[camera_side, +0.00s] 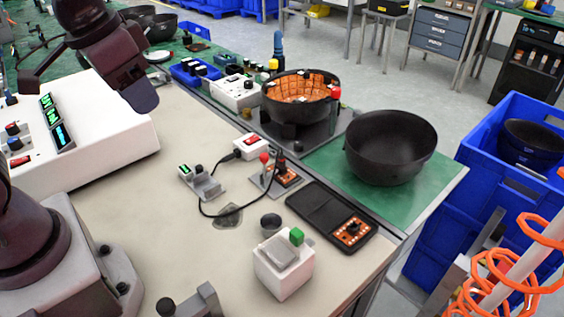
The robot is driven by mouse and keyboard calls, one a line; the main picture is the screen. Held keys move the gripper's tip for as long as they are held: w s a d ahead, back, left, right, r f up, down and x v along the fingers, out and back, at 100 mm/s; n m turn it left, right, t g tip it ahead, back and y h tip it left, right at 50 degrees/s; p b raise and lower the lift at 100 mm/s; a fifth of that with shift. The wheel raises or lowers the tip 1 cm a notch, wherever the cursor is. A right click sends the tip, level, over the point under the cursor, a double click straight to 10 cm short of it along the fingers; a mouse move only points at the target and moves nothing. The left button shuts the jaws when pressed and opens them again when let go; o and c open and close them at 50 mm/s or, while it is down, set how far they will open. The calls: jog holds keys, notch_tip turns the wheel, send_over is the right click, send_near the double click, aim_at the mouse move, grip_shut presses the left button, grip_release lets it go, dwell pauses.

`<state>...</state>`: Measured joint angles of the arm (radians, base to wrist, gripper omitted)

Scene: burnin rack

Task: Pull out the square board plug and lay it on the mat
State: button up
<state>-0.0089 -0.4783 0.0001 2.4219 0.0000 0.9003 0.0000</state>
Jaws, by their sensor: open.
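My gripper (86,88) hangs at the upper left over the white instrument box, far from the small fixtures, with its jaws apart and nothing between them. A small orange board (289,179) sits on a grey plate in the middle, with a dark upright plug-like part (281,163) on it. A second orange square board (353,231) lies at the front end of a flat black tray (315,204). I cannot tell for sure which is the square board plug. A green mat (318,168) lies at the right, under a black bowl.
The black bowl (390,148) covers much of the mat. A red-knobbed lever (264,158) stands beside the orange board. A black cable (203,211) loops over the table. A white block (284,275) stands in front. The table's left middle is clear.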

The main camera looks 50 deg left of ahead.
jog(key=w+f+g, duration=0.3)
jog(key=w+f, duration=0.4)
jog(key=w, duration=0.6)
send_over(282, 153)
jog(key=shift+g, duration=0.3)
jog(key=f, duration=1.3)
jog(key=shift+s+a, duration=0.1)
jog(key=shift+s, duration=0.1)
jog(key=shift+w+r, duration=0.2)
jog(key=shift+w, duration=0.05)
jog(key=shift+f, duration=0.15)
jog(key=shift+f, duration=4.35)
